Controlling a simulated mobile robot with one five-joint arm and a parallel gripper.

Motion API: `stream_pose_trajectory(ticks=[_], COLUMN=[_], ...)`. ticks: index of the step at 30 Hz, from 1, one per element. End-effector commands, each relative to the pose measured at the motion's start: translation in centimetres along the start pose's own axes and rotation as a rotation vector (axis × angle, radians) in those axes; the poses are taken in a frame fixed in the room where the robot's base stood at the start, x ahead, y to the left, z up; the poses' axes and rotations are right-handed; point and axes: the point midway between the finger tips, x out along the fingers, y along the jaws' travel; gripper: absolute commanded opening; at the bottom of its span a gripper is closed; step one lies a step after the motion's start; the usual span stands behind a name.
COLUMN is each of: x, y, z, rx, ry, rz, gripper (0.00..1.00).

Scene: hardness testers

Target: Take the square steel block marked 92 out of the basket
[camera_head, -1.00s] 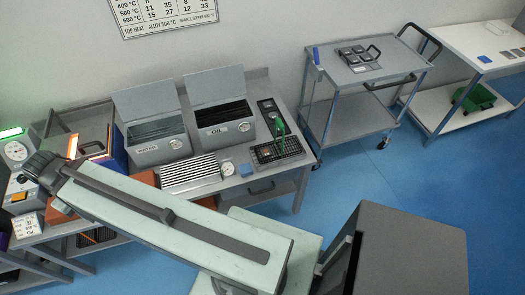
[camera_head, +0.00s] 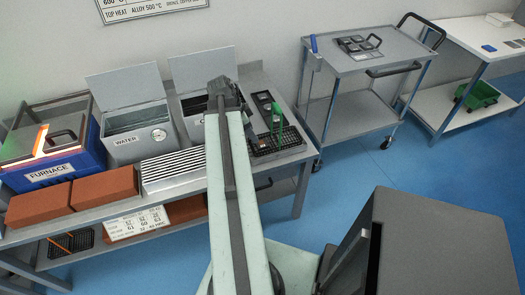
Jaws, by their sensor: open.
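No marking 92 can be read on anything in view. A dark tray or basket with a handle (camera_head: 360,45) holds several small grey square pieces on top of the grey cart. A black mesh tray (camera_head: 285,141) lies at the right end of the workbench; a square block in it cannot be made out. My gripper (camera_head: 226,92) is at the far end of my pale green arm, over the bench in front of the oil tank. It is open, seen from behind, with its fingertips largely hidden. It is well left of the cart and left of the mesh tray.
The water tank (camera_head: 137,138), blue furnace (camera_head: 50,158) and orange-brown bricks (camera_head: 104,188) stand on the bench left of my arm. The cart (camera_head: 340,63) has an empty lower shelf. Blue floor (camera_head: 420,165) is clear.

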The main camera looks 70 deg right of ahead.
Motion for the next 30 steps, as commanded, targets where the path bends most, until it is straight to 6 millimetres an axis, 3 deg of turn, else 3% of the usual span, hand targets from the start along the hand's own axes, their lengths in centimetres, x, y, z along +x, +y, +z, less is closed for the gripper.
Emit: stream_pose_trajectory(ticks=[4, 9, 15, 24, 30], x=[0.5, 2.8, 3.2, 8.1, 7.8], y=[0.1, 0.0, 0.0, -0.3, -0.3], z=[-0.2, -0.1, -0.3, -0.5, -0.7], rx=[0.012, 0.011, 0.009, 0.009, 0.008], ry=[0.002, 0.001, 0.001, 0.0, 0.0], rz=[0.002, 0.002, 0.002, 0.002, 0.002], gripper=[0.53, 0.53, 0.53, 0.53, 0.53])
